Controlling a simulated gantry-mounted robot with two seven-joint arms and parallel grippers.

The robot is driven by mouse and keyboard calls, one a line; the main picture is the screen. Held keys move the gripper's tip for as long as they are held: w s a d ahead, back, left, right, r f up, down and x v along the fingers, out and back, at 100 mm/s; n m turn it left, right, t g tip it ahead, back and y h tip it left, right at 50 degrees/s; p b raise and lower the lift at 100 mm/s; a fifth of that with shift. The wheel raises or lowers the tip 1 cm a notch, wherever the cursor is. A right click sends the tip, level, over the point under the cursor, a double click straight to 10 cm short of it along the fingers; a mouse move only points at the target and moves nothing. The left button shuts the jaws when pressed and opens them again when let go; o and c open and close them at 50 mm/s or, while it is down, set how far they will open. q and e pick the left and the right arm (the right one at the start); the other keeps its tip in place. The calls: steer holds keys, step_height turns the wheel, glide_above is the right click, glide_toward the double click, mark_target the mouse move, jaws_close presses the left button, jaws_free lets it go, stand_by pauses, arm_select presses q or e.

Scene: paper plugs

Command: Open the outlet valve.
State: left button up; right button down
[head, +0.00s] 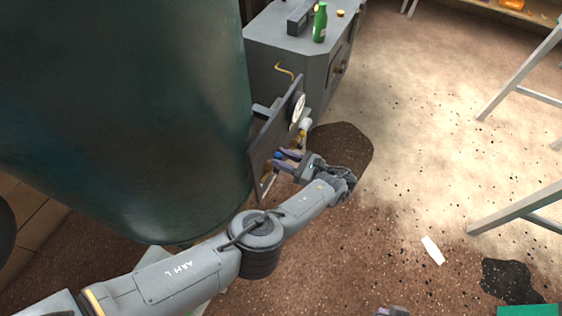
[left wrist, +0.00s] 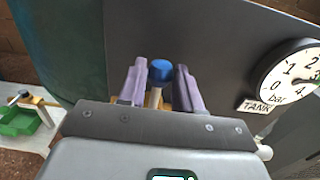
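A dark panel (head: 262,150) stands beside the big green tank (head: 120,110). A blue valve knob (left wrist: 161,70) on a pale stem sits in front of the panel; it also shows in the head view (head: 277,155). I see no label naming it as the outlet valve. My left gripper (left wrist: 161,84) is open, one purple finger on each side of the knob. Gaps show between the fingers and the knob, so it is not gripped. The gauge (left wrist: 292,76), marked TANK and bar, is to the right. My right gripper is not clearly visible; a small grey piece shows at the head view's bottom edge.
A grey cabinet (head: 290,55) with a green bottle (head: 320,22) stands behind the panel. Dark wet patches (head: 343,147) and a white paper strip (head: 432,250) lie on the floor. Grey metal legs (head: 515,208) stand at the right. A green tray (left wrist: 20,121) is at left.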

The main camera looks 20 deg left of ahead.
stand_by(0.3)
arm_select(q)
steer(key=w+m+b, duration=0.1)
steer(key=b, duration=0.1)
steer(key=w+m+b, duration=0.1)
steer(key=m+b, duration=0.1)
steer(key=shift+w+d+f+b, duration=0.1)
steer(key=shift+w+f+b, duration=0.1)
steer(key=shift+b, duration=0.1)
stand_by(0.3)
